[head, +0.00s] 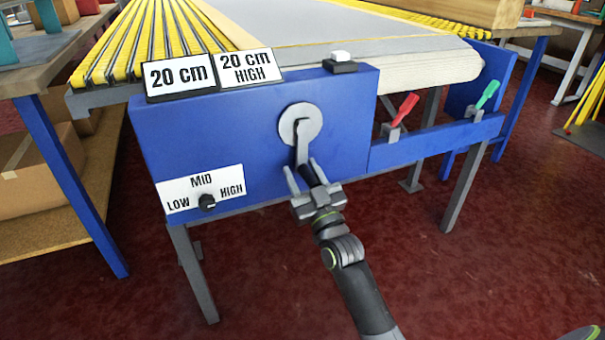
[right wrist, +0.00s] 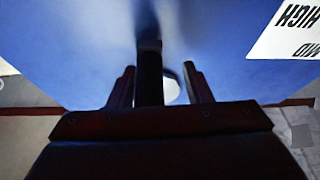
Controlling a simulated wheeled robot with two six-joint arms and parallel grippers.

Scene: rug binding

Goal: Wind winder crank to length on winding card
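The winder crank is a grey disc (head: 300,112) on the blue winder box (head: 240,140), with its arm (head: 302,152) pointing down. My right gripper (head: 304,172) is at the crank's lower end, its fingers on either side of the dark handle. In the right wrist view the handle (right wrist: 149,75) stands between the two spread fingers, with a gap showing on the right. Two white cards on the box top read "20 cm" (head: 179,74) and "20 cm HIGH" (head: 248,68). A dial knob (head: 207,203) sits under LOW, MID, HIGH marks; its exact pointing is unclear. My left gripper is out of view.
A small block with a white top (head: 340,62) is on the box's right top. Red (head: 404,108) and green (head: 487,95) levers sit on the blue rail at right. A pale roll (head: 430,70) and yellow slats (head: 150,40) lie behind. The red floor in front is clear.

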